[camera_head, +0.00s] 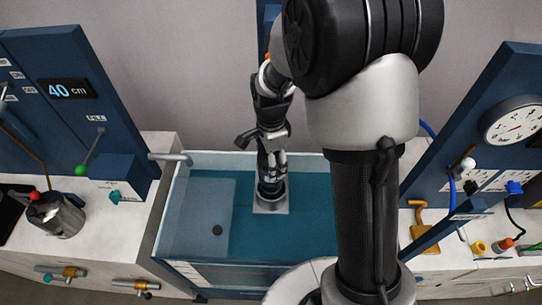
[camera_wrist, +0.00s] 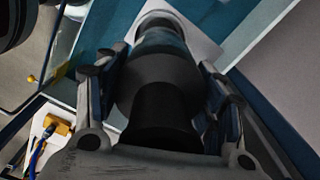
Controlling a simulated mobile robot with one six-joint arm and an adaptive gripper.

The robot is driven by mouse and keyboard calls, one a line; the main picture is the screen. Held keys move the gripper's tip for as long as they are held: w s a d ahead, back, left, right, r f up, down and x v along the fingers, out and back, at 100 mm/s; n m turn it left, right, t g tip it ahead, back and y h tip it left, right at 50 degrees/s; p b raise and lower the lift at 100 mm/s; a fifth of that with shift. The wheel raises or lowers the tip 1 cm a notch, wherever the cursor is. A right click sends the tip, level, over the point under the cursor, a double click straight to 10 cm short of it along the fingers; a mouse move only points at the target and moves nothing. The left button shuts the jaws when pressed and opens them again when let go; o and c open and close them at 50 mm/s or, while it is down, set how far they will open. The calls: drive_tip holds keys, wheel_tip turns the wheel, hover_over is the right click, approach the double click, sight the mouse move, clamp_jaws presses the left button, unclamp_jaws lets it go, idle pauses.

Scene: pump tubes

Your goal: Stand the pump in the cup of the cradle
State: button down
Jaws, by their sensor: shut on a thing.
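The pump (camera_wrist: 158,88) is a dark, stepped cylinder between the two fingers of my gripper (camera_wrist: 164,75). My gripper is shut on it and also shows in the head view (camera_head: 271,158), pointing down into the tank. The cradle (camera_head: 271,208) is a pale square base with a round cup on the tank floor; its plate also shows in the wrist view (camera_wrist: 205,42). The pump's lower end is at the cup's mouth, in line with it. The gripper hides most of the pump in the head view. I cannot tell how deep the pump sits in the cup.
A clear-walled tank (camera_head: 170,205) of blue-green water surrounds the cradle. A metal jug (camera_head: 56,215) stands on the left counter. A gauge (camera_head: 514,122) and coloured fittings are at the right.

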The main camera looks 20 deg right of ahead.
drive_tip(key=shift+w+r, duration=0.1)
drive_tip(key=shift+c, duration=2)
unclamp_jaws()
drive_tip(key=r+p, duration=0.1)
drive_tip(key=r, duration=1.1)
drive_tip(key=shift+s+p, duration=0.2)
drive_tip(key=shift+p, duration=0.2)
drive_tip(key=s+r+n+t, duration=0.2)
drive_tip(key=s+r+n, duration=0.3)
drive_tip(key=s+n, duration=0.3)
drive_tip(key=s+r+n+t, duration=0.2)
drive_tip(key=s+r+n, duration=0.3)
drive_tip(key=s+n, duration=0.4)
drive_tip(key=s, duration=0.4)
drive_tip(key=shift+s+t, duration=0.2)
drive_tip(key=shift+t, duration=0.1)
